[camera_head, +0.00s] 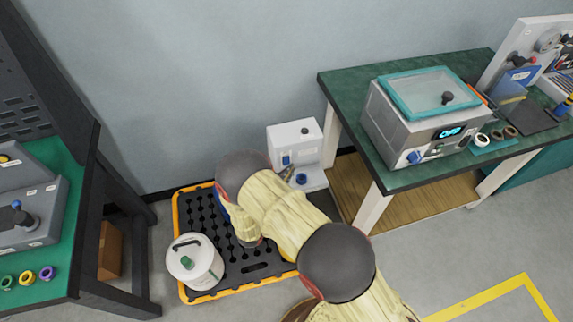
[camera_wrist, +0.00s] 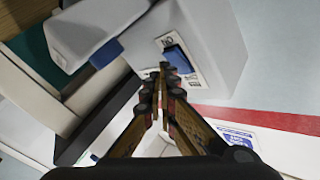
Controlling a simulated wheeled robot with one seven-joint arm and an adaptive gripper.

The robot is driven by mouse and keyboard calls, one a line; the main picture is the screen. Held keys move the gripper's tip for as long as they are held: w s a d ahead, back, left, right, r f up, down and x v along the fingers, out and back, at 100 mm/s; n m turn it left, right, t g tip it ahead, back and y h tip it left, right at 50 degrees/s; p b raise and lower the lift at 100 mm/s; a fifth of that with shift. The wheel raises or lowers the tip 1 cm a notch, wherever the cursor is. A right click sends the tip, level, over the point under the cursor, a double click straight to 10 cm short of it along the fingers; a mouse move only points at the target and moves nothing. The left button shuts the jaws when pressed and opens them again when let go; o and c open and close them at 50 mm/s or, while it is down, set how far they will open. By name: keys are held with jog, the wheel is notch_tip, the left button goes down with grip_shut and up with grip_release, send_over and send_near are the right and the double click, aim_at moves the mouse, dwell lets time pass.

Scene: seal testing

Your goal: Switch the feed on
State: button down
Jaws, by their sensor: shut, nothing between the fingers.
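A white box unit (camera_head: 296,135) stands by the wall, between the black-and-yellow pallet and the green-topped table. On its front is a blue switch (camera_head: 286,160). In the wrist view the blue rocker switch (camera_wrist: 178,59) sits on a white label plate with lettering that seems to read ON at one end. My gripper (camera_wrist: 164,72) is shut and empty, its fingertips at the edge of the switch plate, right beside the rocker. I cannot tell whether they touch it or which way the rocker is tipped. In the head view my arm partly hides the fingers and the unit's lower part.
A blue knob (camera_head: 301,178) is on the unit's lower part. A white canister (camera_head: 194,262) stands on the pallet (camera_head: 186,208). A steel tank with a teal lid (camera_head: 428,92) is on the table (camera_head: 345,78) at the right. A dark bench with a green top (camera_head: 75,200) is at the left.

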jog(key=shift+w+a, duration=0.1)
jog(key=shift+w, duration=0.25)
jog(key=shift+w, duration=0.3)
dwell(0.5)
jog(key=shift+s, duration=0.1)
jog(key=shift+s+p, duration=0.55)
jog(key=shift+s, duration=0.1)
jog(key=shift+s, duration=0.1)
jog(key=s, duration=0.1)
jog(key=s+d+p, duration=0.1)
jog(key=s, duration=0.1)
jog(key=s+p, duration=0.1)
jog(key=shift+s+d+r, duration=0.3)
jog(key=shift+r, duration=0.05)
dwell(0.7)
